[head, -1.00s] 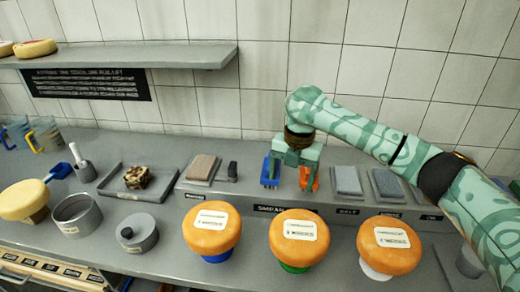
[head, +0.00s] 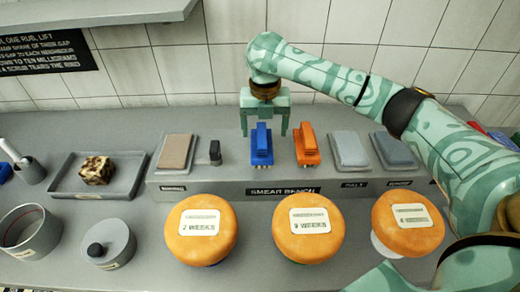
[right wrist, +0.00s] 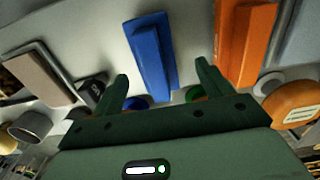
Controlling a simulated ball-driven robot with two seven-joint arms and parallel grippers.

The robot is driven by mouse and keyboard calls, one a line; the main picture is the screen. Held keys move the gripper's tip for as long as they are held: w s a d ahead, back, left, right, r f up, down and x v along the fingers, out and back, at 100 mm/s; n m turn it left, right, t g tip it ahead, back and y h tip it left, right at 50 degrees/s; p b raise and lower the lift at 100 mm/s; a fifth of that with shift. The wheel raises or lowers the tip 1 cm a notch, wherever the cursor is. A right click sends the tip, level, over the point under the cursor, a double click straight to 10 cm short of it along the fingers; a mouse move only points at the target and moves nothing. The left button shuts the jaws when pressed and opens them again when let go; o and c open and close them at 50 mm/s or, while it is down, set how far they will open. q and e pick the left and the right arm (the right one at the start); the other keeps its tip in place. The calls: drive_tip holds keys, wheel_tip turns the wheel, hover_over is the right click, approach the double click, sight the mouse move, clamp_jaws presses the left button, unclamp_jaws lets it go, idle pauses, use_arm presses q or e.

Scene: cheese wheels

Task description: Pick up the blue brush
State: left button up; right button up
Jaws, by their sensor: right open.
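The blue brush (head: 261,146) stands on the raised grey bench in the head view, left of an orange brush (head: 306,146). My right gripper (head: 264,124) is open and empty, with one finger on each side of the blue brush's upper end in that view. In the right wrist view the blue brush (right wrist: 150,52) lies beyond the open fingers of the right gripper (right wrist: 162,74), with space showing between them and it. The orange brush (right wrist: 245,45) is to the right there. I cannot tell the exact height of the fingers above the brush. My left gripper is not in view.
A brown block (head: 175,150) and a small dark block (head: 215,152) are left of the brush. Grey pads (head: 349,148) are to the right. Several orange cheese wheels (head: 308,228) stand in front of the bench. A tiled wall (head: 340,40) is behind.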

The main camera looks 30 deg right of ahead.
drive_tip(key=shift+f, duration=0.6)
drive_tip(key=f+b, duration=0.2)
drive_tip(key=f, duration=0.1)
drive_tip(key=f+b, duration=0.1)
drive_tip(key=f, duration=0.1)
drive_tip(key=shift+w+a+f, duration=0.1)
drive_tip(key=shift+w+a, duration=0.15)
drive_tip(key=shift+a, duration=0.1)
drive_tip(key=shift+s, duration=0.1)
drive_tip(key=shift+c, duration=0.4)
drive_tip(key=c, duration=1.1)
wheel_tip(320, 180, up, 4)
drive_tip(key=shift+f+p, duration=0.15)
drive_tip(key=shift+p, duration=0.95)
drive_tip(key=s+a+r+p, duration=0.1)
drive_tip(key=a+r+p, duration=0.1)
drive_tip(key=a+r, duration=0.1)
drive_tip(key=s+a+r+p, duration=0.2)
drive_tip(key=a+r, duration=0.1)
drive_tip(key=a, duration=0.2)
drive_tip(key=s+a+r+p, duration=0.2)
drive_tip(key=a+r, duration=0.1)
drive_tip(key=a, duration=0.2)
drive_tip(key=shift+s+r, duration=0.2)
drive_tip(key=shift+r, duration=0.1)
